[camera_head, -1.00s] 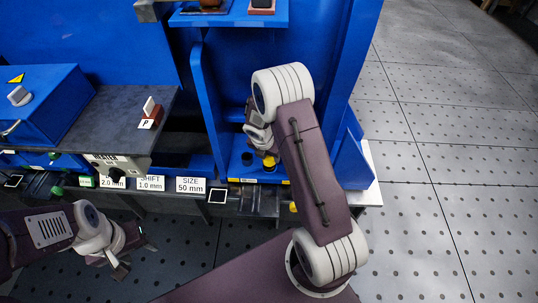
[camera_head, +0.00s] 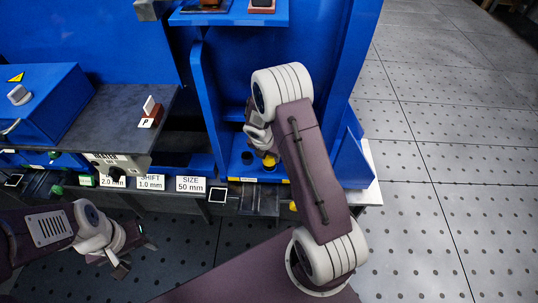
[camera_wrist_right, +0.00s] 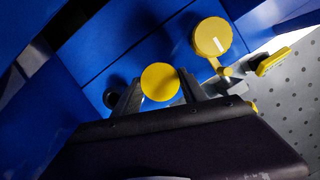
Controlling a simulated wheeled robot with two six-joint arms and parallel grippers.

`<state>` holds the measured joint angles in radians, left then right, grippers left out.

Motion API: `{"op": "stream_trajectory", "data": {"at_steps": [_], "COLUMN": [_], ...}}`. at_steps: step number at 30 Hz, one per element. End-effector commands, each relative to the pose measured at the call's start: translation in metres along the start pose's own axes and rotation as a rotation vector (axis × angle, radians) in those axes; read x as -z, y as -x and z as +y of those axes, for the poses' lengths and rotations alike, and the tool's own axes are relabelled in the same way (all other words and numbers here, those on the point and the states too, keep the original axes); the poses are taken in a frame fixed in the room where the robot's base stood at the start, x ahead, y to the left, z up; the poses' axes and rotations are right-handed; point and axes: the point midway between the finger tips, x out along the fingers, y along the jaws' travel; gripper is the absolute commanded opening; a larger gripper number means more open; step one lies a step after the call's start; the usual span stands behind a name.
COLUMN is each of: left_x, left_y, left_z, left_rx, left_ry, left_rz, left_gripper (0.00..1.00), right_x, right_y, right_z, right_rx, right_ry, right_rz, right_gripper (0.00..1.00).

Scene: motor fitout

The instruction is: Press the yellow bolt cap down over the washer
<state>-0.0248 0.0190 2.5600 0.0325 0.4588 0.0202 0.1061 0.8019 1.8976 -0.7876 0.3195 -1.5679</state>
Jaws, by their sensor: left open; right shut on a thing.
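The yellow bolt cap (camera_wrist_right: 160,82) shows as a round yellow disc between the two dark fingers of my right gripper (camera_wrist_right: 159,78) in the right wrist view. The right gripper is shut on it, over the blue surface of the station. In the head view, a yellow round piece (camera_head: 269,160) shows just below my right wrist, partly covered by it. The washer is not visible, and I cannot tell whether the cap touches anything below. My left gripper (camera_head: 136,256) is open and empty at the lower left of the head view, in front of the bench.
A second yellow disc with a white mark (camera_wrist_right: 212,37) stands close to the right finger. A yellow bar (camera_wrist_right: 273,61) lies farther right. A dark round piece (camera_head: 247,158) sits on the blue station floor. Blue side walls (camera_head: 208,110) flank the right hand. A grey worktop (camera_head: 105,115) is left.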

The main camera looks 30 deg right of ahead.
Motion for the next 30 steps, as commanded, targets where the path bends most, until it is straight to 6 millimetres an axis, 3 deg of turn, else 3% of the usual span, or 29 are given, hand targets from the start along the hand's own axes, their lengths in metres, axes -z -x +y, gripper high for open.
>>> {"op": "stream_trajectory", "data": {"at_steps": [30], "left_x": [-0.002], "left_y": [-0.021], "left_z": [0.000], "left_rx": [0.000], "left_ry": [0.000], "left_rz": [0.000], "left_gripper": [0.53], "right_x": [0.008], "right_y": [-0.026], "right_z": [0.000], "right_rx": [0.000], "right_ry": [0.000], "right_rz": [0.000], "right_gripper": [0.11]}}
